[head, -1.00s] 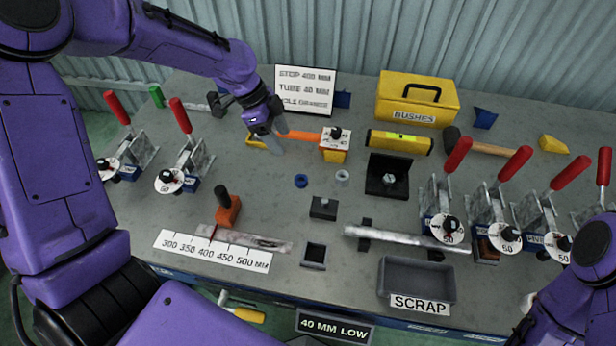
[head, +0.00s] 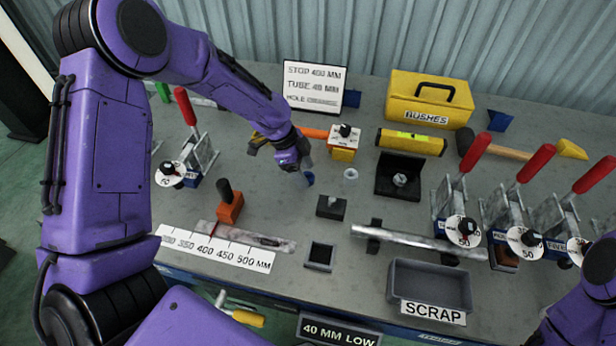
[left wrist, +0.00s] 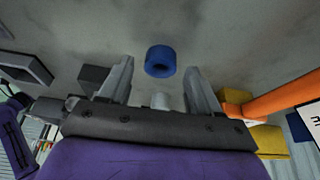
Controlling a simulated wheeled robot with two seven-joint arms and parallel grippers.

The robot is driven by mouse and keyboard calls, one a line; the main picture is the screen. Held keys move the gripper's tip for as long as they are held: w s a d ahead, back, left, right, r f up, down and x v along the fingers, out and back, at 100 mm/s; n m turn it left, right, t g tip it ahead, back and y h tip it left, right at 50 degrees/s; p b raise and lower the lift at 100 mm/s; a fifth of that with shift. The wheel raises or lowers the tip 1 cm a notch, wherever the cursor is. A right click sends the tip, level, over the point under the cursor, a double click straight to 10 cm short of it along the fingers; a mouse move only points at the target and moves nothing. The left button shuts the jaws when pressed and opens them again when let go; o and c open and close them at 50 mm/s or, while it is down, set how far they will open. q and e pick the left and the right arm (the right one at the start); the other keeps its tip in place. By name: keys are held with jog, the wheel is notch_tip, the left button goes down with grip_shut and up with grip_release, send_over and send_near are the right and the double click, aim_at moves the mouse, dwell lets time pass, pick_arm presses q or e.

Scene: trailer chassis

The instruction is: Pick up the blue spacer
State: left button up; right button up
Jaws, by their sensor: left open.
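The blue spacer (head: 309,178) is a small ring on the grey bench, partly hidden by my left gripper in the head view. It also shows in the left wrist view (left wrist: 160,61), just past and between the two fingertips. My left gripper (head: 305,165) is open and empty, above and close to the spacer; in the left wrist view its two fingers (left wrist: 156,75) stand apart on either side of it. My right arm shows only at the lower right edge of the head view, and its gripper is out of view.
A pale ring (head: 350,174) lies right of the spacer. A dark block (head: 331,208) and a small open box (head: 319,257) are in front. Toggle clamps (head: 462,225) line the right side; a scrap bin (head: 430,283) sits in front.

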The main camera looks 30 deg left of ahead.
pick_arm(q)
jog(key=shift+w+d+f, duration=0.1)
jog(key=shift+d+f, duration=0.1)
jog(key=shift+f, duration=0.4)
grip_shut()
jog(key=shift+r, duration=0.1)
